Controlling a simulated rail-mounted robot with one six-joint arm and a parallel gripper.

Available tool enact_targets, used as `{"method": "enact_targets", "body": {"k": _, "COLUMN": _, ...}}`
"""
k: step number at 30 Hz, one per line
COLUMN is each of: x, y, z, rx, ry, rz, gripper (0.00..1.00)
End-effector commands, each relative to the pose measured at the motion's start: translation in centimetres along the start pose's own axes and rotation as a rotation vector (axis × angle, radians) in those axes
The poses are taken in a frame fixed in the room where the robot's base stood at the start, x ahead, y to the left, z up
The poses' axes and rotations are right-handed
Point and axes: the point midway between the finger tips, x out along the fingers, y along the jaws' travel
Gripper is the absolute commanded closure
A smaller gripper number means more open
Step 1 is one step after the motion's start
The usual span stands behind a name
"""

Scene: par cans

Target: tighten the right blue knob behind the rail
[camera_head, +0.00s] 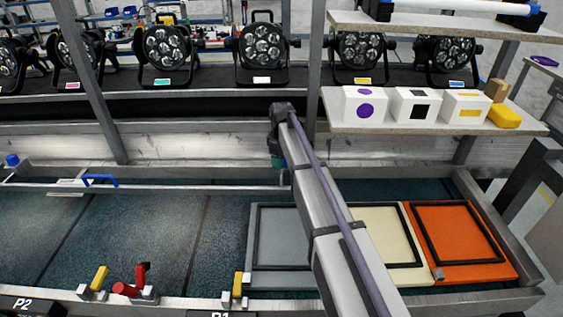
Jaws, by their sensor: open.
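One round blue knob (12,160) shows at the far left edge, just behind the thin grey rail (200,187) along the back of the bench. A bent blue handle (100,178) sits at the same rail, right of that knob. I see no second round blue knob; the stretch of rail behind my arm is hidden. My arm rises from the lower right to a dark joint near the rail's right end. A dark and teal part of it hangs there. My gripper's fingers are hidden behind the arm.
Yellow levers (99,279) and a red one (127,290) stand at the bench's front edge. Grey, cream and orange framed panels (465,238) lie at the right. A shelf (430,125) with marked white boxes overhangs them. Par cans (263,50) line the back. The bench's left half is mostly clear.

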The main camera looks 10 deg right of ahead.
Motion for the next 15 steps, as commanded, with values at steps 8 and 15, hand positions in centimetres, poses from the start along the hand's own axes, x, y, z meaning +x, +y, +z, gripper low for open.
{"method": "enact_targets", "body": {"k": 8, "x": -0.07, "y": 0.00, "z": 0.00, "rx": 0.000, "ry": 0.000, "rz": 0.000, "gripper": 0.53}}
{"method": "enact_targets", "body": {"k": 15, "x": -0.06, "y": 0.00, "z": 0.00, "rx": 0.000, "ry": 0.000, "rz": 0.000, "gripper": 0.76}}
